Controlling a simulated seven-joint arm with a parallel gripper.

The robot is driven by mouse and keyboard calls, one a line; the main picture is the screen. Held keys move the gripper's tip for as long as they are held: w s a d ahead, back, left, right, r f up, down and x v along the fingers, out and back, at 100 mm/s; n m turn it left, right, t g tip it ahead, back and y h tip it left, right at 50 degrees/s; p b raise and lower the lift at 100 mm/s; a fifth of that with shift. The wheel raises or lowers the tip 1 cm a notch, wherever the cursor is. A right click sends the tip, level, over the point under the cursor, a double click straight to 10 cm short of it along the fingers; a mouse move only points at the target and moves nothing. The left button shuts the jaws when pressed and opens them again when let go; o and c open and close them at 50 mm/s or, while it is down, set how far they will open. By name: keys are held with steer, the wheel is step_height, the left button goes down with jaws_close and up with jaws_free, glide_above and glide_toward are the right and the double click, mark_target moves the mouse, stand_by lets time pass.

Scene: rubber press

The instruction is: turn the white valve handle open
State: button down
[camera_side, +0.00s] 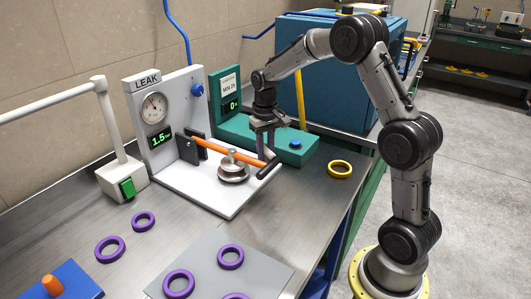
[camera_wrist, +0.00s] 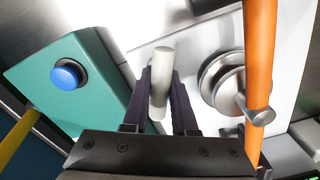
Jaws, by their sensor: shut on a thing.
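In the wrist view the white valve handle (camera_wrist: 161,68) is a pale rounded bar lying between the two dark fingers of my gripper (camera_wrist: 160,85). The fingers touch or nearly touch it on both sides, and its far end sticks out a little past them. In the side view my gripper (camera_side: 263,152) points down at the right part of the leak tester's white base (camera_side: 208,190), behind the orange lever. The handle is hidden there by the fingers and the lever, so its turn angle cannot be told from that view.
The orange lever (camera_side: 215,146) with a black end crosses close in front of my fingers, over a round metal clamp (camera_side: 233,172). A teal unit with a blue button (camera_side: 295,144) stands close behind. Purple rings (camera_side: 110,249) and a yellow ring (camera_side: 340,169) lie on the bench.

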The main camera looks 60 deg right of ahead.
mark_target(265, 147)
steer(key=n, duration=0.5)
stand_by(0.6)
steer(key=c, duration=0.8)
jaws_free()
steer(key=shift+o, duration=0.2)
steer(key=shift+r, duration=0.1)
step_height(265, 147, up, 14)
steer(key=shift+a, duration=0.1)
